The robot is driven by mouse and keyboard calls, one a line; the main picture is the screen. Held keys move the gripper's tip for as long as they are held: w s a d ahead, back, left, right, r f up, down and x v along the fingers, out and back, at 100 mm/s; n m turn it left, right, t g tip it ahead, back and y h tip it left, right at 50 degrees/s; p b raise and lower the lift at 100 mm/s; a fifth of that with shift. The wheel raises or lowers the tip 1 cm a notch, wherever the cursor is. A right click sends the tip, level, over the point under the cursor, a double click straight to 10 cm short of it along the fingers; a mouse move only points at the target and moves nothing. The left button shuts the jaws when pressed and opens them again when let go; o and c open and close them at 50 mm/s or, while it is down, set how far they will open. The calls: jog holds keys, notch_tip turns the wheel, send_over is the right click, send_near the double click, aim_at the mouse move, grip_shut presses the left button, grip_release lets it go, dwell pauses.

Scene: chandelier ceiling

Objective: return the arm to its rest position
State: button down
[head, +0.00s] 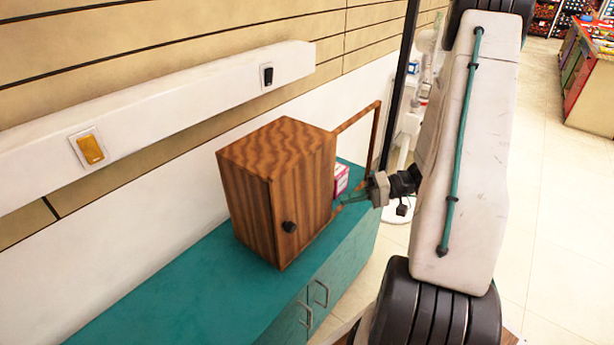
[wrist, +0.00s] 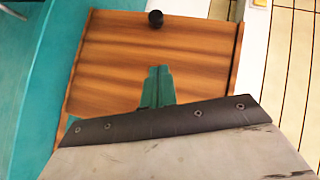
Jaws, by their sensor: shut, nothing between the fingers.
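My gripper (head: 343,203) is in the head view, just right of the wooden cabinet (head: 262,215). Its teal fingers are together and empty, pointing left toward the cabinet's lower right side. In the wrist view the shut fingers (wrist: 158,72) appear in front of a brown wood-grain panel (wrist: 110,60) with a black knob (wrist: 155,18) at its top edge. I cannot tell the gap between fingertips and panel. My pale grey arm runs up the right of the head view.
The cabinet, with a black knob (head: 289,226), stands on a teal counter (head: 190,300) against the wall. A thin brown frame (head: 357,117) extends from its right side. A pink and white box (head: 341,180) lies behind my fingers. Pale floor is open at right.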

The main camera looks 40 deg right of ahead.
jog(key=s+a+r+n+g+h, duration=0.1)
jog(key=s+a+r+g+h, duration=0.1)
jog(key=s+a+r+h, duration=0.2)
jog(key=s+a+r+n+g+h, duration=0.1)
jog(key=s+a+r+h, duration=0.3)
jog(key=a+r, duration=0.6)
jog(key=s+a+r+n+g+h, duration=0.1)
jog(key=s+a+r+g+h, duration=0.2)
jog(key=s+a+r, duration=0.4)
notch_tip(320, 180, up, 4)
jog(key=shift+s+r+h, duration=0.15)
jog(key=shift+s+h, duration=0.45)
jog(key=shift+h, duration=0.2)
jog(key=shift+a, duration=0.1)
